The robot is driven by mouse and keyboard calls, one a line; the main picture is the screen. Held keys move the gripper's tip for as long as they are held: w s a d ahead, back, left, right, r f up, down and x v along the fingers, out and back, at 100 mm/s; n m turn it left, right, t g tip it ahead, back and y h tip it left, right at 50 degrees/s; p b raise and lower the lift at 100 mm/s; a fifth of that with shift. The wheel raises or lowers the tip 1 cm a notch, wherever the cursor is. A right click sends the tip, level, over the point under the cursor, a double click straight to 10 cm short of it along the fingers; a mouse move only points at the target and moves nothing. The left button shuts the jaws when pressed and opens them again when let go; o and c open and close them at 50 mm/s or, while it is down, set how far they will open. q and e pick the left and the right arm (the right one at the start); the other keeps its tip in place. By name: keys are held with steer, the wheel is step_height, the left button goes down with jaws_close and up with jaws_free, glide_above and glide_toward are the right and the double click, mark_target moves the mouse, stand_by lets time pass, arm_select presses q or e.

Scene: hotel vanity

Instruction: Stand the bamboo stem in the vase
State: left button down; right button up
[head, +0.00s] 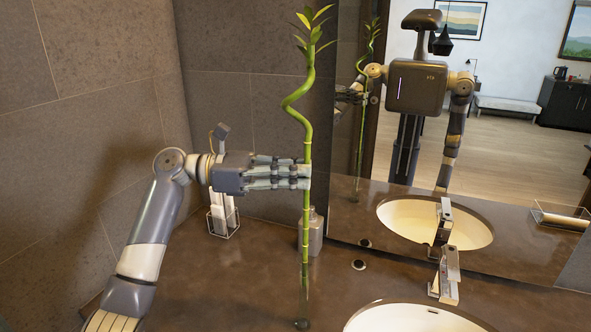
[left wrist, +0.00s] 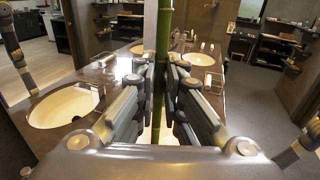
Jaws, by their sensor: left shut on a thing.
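The bamboo stem (head: 307,115) is green and upright, with a curl and leaves at its top. My left gripper (head: 306,174) is shut on its middle, coming from the left. The stem also runs between the fingers in the left wrist view (left wrist: 164,45). Around its lower end I see a faint, narrow, clear shape with a dark foot, which looks like the glass vase (head: 303,322) on the counter. The stem's lower end appears to overlap the vase; whether it is inside or in front, and its depth, I cannot tell. My right gripper is not directly visible.
A grey bottle (head: 312,232) stands close behind the stem. A wire holder with white items (head: 223,218) is at the back left. The basin (head: 415,318), tap (head: 446,275) and a small dark round fitting (head: 358,265) are right. The mirror (head: 520,160) rises behind; bare counter (head: 225,285) lies left.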

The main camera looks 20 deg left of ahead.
arm_select(q)
step_height(320, 180, down, 14)
steer(key=b, duration=0.4)
stand_by(2.6)
steer(key=c, duration=1.6)
jaws_free()
steer(key=v, duration=1.2)
